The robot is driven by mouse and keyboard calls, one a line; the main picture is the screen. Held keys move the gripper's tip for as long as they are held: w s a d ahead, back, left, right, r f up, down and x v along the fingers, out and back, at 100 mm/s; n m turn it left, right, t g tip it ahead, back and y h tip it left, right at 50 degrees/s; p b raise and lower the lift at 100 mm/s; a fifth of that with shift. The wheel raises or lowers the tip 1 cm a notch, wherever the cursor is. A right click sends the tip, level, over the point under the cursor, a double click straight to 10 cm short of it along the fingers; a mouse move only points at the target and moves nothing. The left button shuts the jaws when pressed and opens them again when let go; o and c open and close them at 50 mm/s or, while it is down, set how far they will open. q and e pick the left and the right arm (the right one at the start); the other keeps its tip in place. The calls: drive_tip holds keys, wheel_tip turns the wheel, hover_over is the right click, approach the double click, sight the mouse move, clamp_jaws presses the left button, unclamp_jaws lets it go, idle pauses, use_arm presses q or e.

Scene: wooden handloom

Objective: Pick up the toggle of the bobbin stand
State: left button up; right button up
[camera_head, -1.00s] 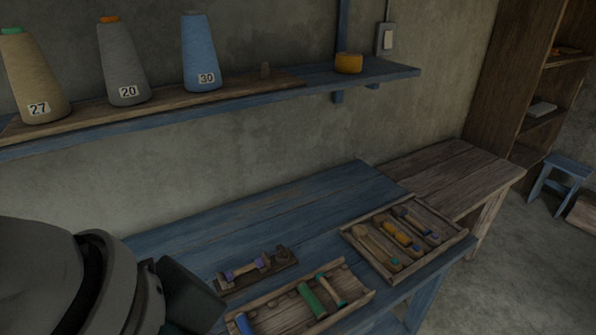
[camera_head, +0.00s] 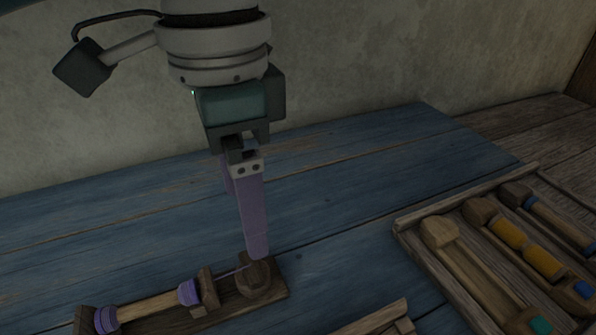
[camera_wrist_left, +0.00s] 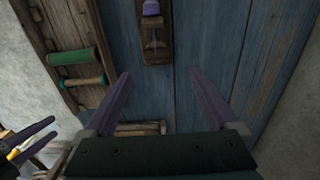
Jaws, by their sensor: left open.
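The bobbin stand (camera_head: 218,312) is a dark wooden base on the blue table, with a purple-ended bobbin (camera_head: 150,307) lying along it. At its right end is a dark rounded wooden piece, which looks like the toggle (camera_head: 254,281). My left gripper (camera_head: 253,252) points down, its purple fingers overlapping the top of that piece in the head view; contact cannot be told. In the left wrist view the stand (camera_wrist_left: 157,56) lies at top centre, beyond the open, empty fingers (camera_wrist_left: 158,74). Dark purple fingers, apparently of my right gripper (camera_wrist_left: 48,130), show at lower left, partly cut off.
A wooden tray (camera_head: 404,238) with several wooden and yellow tools lies to the right. The corner of another tray (camera_head: 372,322) shows at the bottom edge. The blue table (camera_head: 340,190) behind the stand is clear.

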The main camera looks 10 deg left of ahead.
sight(247, 267)
use_arm(q)
drive_tip(key=f, duration=0.3)
drive_tip(key=shift+s+f, duration=0.3)
drive_tip(key=shift+s, duration=0.1)
wheel_tip(247, 267, down, 5)
drive_tip(key=shift+s+a+r+b, duration=0.15)
drive_tip(key=shift+r+b, duration=0.05)
drive_tip(key=shift+b, duration=0.65)
drive_tip(key=shift+f, duration=0.3)
use_arm(e)
drive_tip(key=shift+s+a+f, duration=0.1)
drive_tip(key=shift+s+f, duration=0.1)
drive_tip(key=shift+f, duration=0.35)
drive_tip(key=shift+s+f, duration=0.15)
drive_tip(key=shift+f, duration=0.4)
use_arm(q)
drive_tip(key=c, duration=1.4)
drive_tip(key=shift+r, duration=0.1)
